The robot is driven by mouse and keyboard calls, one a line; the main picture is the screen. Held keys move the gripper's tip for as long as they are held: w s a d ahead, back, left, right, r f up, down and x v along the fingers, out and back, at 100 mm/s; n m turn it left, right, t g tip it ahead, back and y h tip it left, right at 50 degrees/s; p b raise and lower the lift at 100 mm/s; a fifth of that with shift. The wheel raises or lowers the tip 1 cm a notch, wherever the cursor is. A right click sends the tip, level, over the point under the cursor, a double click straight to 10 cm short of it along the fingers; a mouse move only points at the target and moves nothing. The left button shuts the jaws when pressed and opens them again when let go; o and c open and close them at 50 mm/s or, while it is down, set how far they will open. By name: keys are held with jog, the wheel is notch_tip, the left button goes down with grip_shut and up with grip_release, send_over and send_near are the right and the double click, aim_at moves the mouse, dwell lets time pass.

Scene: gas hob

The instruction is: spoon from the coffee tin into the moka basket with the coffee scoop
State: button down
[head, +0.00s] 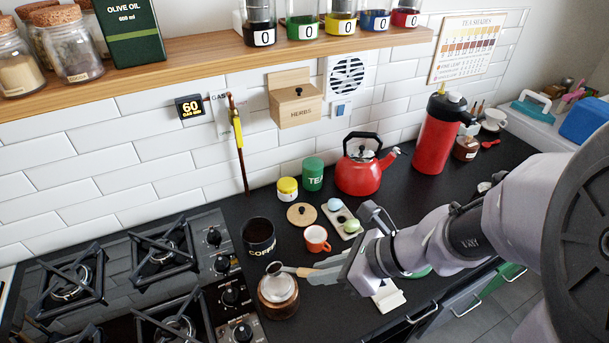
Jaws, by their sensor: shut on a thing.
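The black coffee tin (259,246) stands open on the dark worktop beside the hob; its inside looks dark. The moka base (279,303), copper-coloured, stands in front of the tin; its basket is largely hidden. My gripper (325,273) is shut on the wooden handle of the coffee scoop (276,268). The scoop's metal bowl is over the far rim of the moka base, between it and the tin. I cannot tell how much the bowl holds, or whether it touches the rim.
The gas hob (160,270) is at left. An orange cup (316,239), a wooden lid (301,215) and an egg holder (342,219) stand near my gripper. A red kettle (361,174), a green tea tin (313,174) and a yellow jar (287,189) are behind.

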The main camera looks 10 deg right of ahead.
jog(key=m+p, duration=0.1)
jog(key=m+g+y+p, duration=0.1)
jog(key=m, duration=0.1)
jog(key=m+p, duration=0.1)
jog(key=p, duration=0.1)
jog(key=shift+w+d+r+m+g+y, duration=0.1)
jog(key=shift+w+r+m+g+y, duration=0.05)
jog(key=shift+w+m+g+y, duration=0.2)
dwell(1.0)
